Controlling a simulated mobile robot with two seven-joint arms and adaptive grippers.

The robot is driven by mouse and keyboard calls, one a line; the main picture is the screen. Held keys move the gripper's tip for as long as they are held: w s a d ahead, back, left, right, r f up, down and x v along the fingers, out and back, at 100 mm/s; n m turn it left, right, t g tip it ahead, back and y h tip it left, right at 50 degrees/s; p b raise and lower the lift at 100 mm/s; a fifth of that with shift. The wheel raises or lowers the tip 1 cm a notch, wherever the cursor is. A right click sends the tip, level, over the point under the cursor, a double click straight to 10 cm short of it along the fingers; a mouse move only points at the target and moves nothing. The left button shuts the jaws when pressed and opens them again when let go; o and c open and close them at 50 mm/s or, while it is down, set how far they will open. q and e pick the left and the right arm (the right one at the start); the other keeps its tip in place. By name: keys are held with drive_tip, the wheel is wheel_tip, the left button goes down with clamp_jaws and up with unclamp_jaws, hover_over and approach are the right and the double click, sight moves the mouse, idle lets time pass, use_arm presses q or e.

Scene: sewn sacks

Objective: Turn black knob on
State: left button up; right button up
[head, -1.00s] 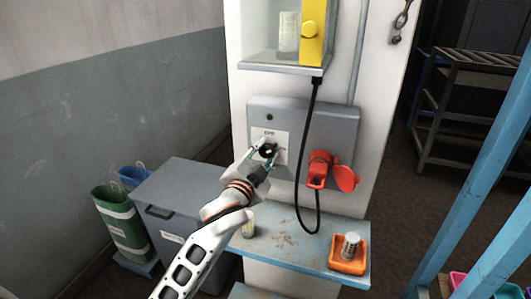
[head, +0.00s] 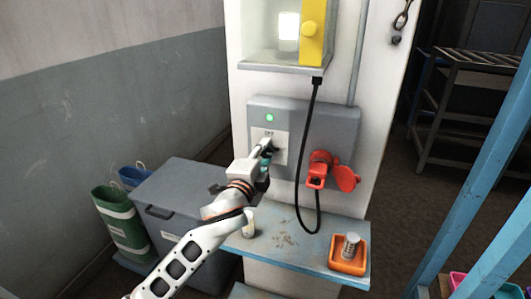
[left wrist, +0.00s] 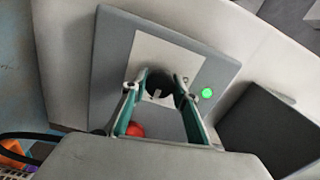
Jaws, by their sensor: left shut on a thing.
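The black knob (left wrist: 158,82) sits on a pale label plate (left wrist: 165,57) on the grey wall box (head: 325,119). My left gripper (left wrist: 156,91) has its two fingers on either side of the knob and is shut on it. The lamp (head: 289,26) in the cabinet above is lit. My right gripper is not in view.
A red plug socket (head: 317,168) with an open lid and a black cable (head: 300,190) is right of the plate. An orange tray (head: 334,264) with a container stands on the blue shelf (head: 300,252). A grey bin (head: 180,190) stands at left.

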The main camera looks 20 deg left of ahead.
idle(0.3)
use_arm(q)
drive_tip(key=o, duration=1.1)
drive_tip(key=shift+s, duration=0.1)
drive_tip(key=s, duration=1.2)
drive_tip(key=shift+a, duration=0.25)
drive_tip(key=shift+f, duration=0.1)
